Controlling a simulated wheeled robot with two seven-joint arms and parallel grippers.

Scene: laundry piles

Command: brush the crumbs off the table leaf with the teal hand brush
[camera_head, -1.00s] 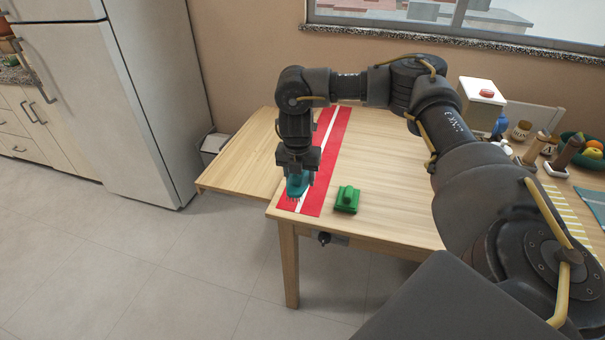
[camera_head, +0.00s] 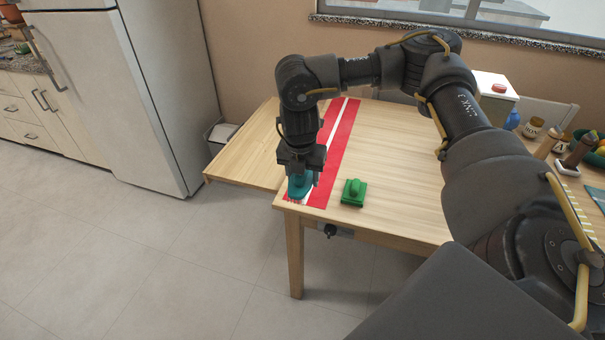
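My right gripper (camera_head: 301,175), on the arm coming in from the right, is shut on the teal hand brush (camera_head: 299,188). The brush is bristles-down at the front end of a red strip with a white stripe (camera_head: 340,140), near the table's front left corner. I cannot tell whether the bristles touch the surface. The table leaf (camera_head: 246,156) is the lower wooden panel along the table's left side, left of the brush. I cannot make out crumbs on it. My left gripper is not in view.
A green block-shaped object with a knob (camera_head: 353,192) lies right of the brush on the table (camera_head: 400,150).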

